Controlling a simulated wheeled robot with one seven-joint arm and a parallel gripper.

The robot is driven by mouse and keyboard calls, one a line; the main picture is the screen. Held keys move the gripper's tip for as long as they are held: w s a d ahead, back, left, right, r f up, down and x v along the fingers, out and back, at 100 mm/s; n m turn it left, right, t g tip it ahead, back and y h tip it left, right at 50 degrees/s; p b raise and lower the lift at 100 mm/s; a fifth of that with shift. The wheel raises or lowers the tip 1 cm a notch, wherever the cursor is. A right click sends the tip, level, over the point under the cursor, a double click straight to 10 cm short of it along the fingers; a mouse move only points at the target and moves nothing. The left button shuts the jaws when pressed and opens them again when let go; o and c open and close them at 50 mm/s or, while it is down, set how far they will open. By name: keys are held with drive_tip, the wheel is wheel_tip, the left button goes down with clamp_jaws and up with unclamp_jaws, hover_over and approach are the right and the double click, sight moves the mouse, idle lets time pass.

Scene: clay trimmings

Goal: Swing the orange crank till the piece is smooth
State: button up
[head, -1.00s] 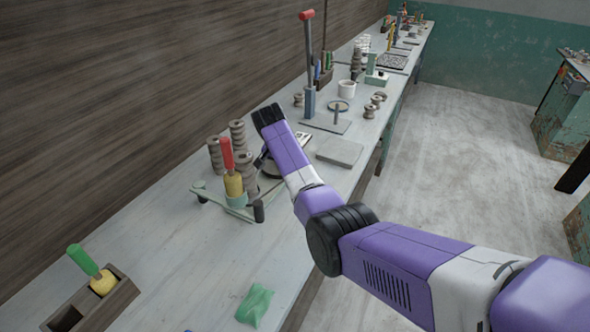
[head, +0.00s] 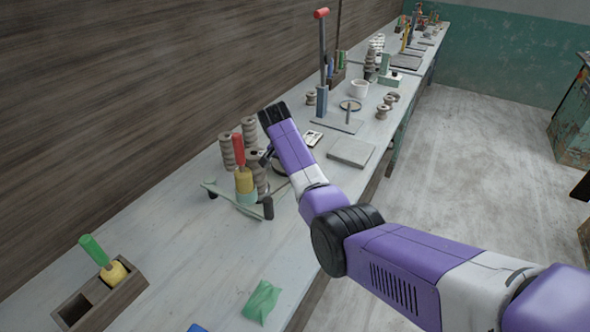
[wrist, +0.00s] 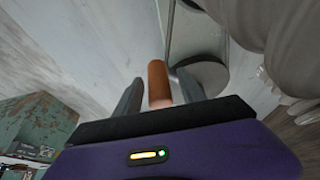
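The orange crank's handle (wrist: 158,84) is a short orange-brown upright cylinder in the wrist view. My gripper (wrist: 158,98) is open around it, one grey finger on each side, with a narrow gap to each. A grey arm (wrist: 197,38) and a round grey disc (wrist: 205,76) lie just beyond the handle.
Spool-like clay stacks (head: 249,131) and a red-handled tool (head: 239,150) in a pale green stand (head: 222,192) are close left of my gripper. A grey slab (head: 351,152) lies to the right. The front of the bench (head: 190,255) has bare room.

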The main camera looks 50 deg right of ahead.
drive_tip(key=shift+r, duration=0.15)
drive_tip(key=v, duration=0.7)
drive_tip(key=shift+r+b, duration=0.25)
drive_tip(key=shift+b, duration=0.2)
drive_tip(key=shift+a, duration=0.15)
